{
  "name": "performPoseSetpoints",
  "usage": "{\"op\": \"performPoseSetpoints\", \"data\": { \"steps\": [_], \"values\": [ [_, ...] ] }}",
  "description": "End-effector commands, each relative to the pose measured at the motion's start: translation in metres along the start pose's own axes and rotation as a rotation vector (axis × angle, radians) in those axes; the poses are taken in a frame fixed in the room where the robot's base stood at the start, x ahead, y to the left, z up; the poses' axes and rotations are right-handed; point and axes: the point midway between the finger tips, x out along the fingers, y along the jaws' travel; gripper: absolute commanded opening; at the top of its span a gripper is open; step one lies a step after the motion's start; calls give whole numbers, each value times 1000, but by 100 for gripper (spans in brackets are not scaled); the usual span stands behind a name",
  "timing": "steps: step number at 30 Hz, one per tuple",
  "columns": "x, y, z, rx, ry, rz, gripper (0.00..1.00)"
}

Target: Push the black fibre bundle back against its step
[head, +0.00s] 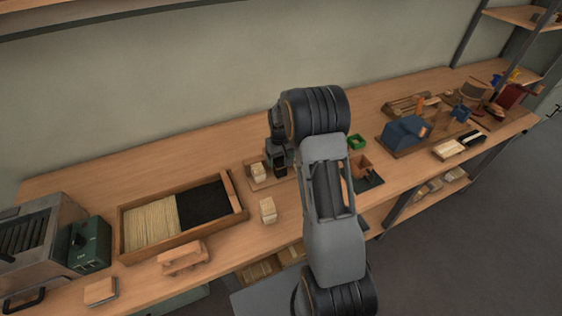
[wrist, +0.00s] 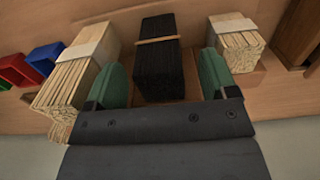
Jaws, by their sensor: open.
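The black fibre bundle (wrist: 158,62), tied with a tan band, is in the middle of the wrist view. My gripper (wrist: 163,82) is open, with one green fingertip on each side of the bundle and a visible gap on both sides. The bundle's near end lies close to the gripper's dark body; whether they touch I cannot tell. A brown wooden holder (wrist: 256,78) shows under and beside it. Its step cannot be made out clearly. In the head view my gripper (head: 279,160) is over the small wooden holder, and the black bundle cannot be told apart from it.
Pale fibre bundles with white bands stand left (wrist: 78,70) and right (wrist: 235,42) of the black one. Red (wrist: 14,68) and blue (wrist: 45,58) bins lie further left. A tray (head: 127,254) of pale and black fibres sits left on the bench.

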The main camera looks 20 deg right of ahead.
Motion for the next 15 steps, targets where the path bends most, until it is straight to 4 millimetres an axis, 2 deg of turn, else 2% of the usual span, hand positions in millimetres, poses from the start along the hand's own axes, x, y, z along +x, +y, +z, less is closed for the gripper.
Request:
{"op": "performPoseSetpoints", "data": {
  "steps": [6,15],
  "values": [
    [20,0,0,0,-1,0,79],
    [26,0,0,0,1,0,79]
  ]
}}
